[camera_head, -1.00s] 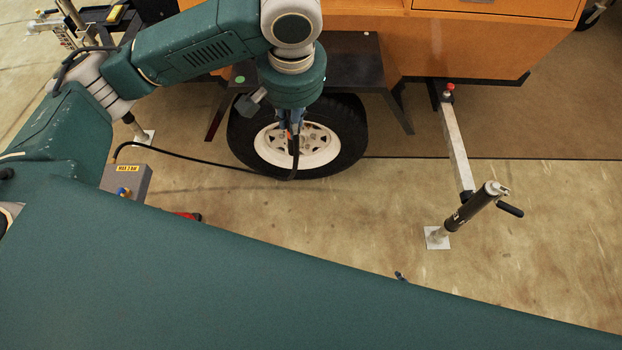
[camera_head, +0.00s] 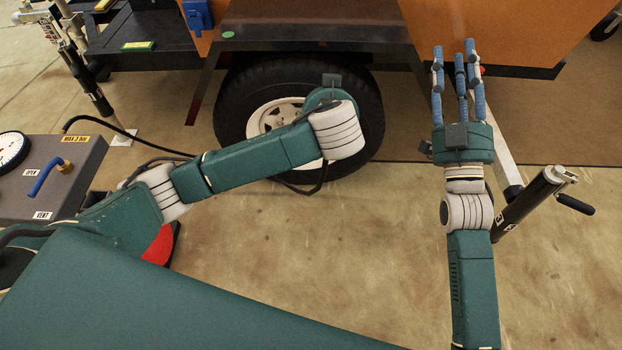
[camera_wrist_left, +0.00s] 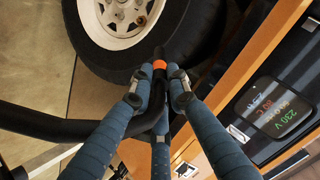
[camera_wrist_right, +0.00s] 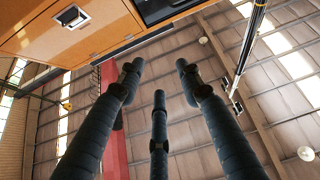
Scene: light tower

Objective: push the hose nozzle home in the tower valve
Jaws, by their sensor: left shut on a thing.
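My left gripper's fingers (camera_wrist_left: 158,88) are closed on the hose nozzle (camera_wrist_left: 160,64), a black piece with an orange band, in the left wrist view. Its dark tip points toward the trailer's wheel side. The black hose (camera_wrist_left: 38,122) runs off to the left there and also shows on the floor side in the head view (camera_head: 110,122). In the head view my left gripper is hidden behind its own wrist, in front of the wheel. My right gripper (camera_head: 460,75) is open and empty, fingers pointing up, to the right of the wheel. I cannot make out the tower valve.
The orange trailer (camera_head: 330,15) has a black fender (camera_head: 310,30) over its wheel (camera_head: 262,92). A grey box (camera_head: 70,165) with a gauge and blue lever stands at left. A jack post (camera_head: 530,205) stands right of my right arm. Floor between the arms is clear.

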